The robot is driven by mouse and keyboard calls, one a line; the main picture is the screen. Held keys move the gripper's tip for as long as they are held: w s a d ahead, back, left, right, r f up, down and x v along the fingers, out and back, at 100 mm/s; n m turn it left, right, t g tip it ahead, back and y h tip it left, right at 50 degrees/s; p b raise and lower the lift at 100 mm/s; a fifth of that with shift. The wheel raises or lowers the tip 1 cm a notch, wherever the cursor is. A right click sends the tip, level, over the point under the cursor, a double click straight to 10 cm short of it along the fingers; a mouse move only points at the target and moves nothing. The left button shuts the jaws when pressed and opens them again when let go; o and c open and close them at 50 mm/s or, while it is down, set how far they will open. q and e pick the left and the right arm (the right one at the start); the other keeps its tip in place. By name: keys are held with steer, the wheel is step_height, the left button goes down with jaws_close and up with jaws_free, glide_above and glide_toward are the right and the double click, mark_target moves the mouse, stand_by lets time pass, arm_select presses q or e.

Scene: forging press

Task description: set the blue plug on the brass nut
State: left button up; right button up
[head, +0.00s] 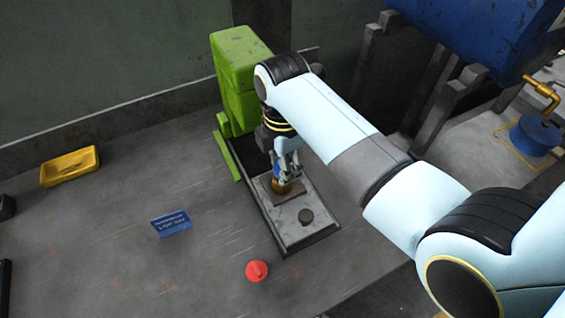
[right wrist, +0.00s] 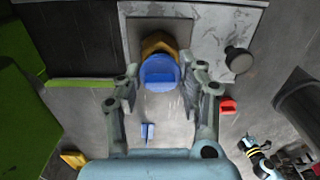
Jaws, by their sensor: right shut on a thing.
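The blue plug (right wrist: 158,74) is between the fingers of my right gripper (right wrist: 160,82), which is shut on it. The brass nut (right wrist: 157,43) shows just beyond the plug in the right wrist view, partly covered by it. In the head view the nut (head: 283,187) stands on a dark square pad on the grey slab, with my right gripper (head: 279,170) directly above it. The plug (head: 277,173) is mostly hidden there by the fingers. I cannot tell whether plug and nut touch. My left gripper is not in view.
The green press (head: 238,75) stands behind the grey slab (head: 308,237).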

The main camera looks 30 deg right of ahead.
steer(key=shift+f, duration=0.75)
steer(key=o, duration=0.8)
steer(key=shift+r, duration=0.1)
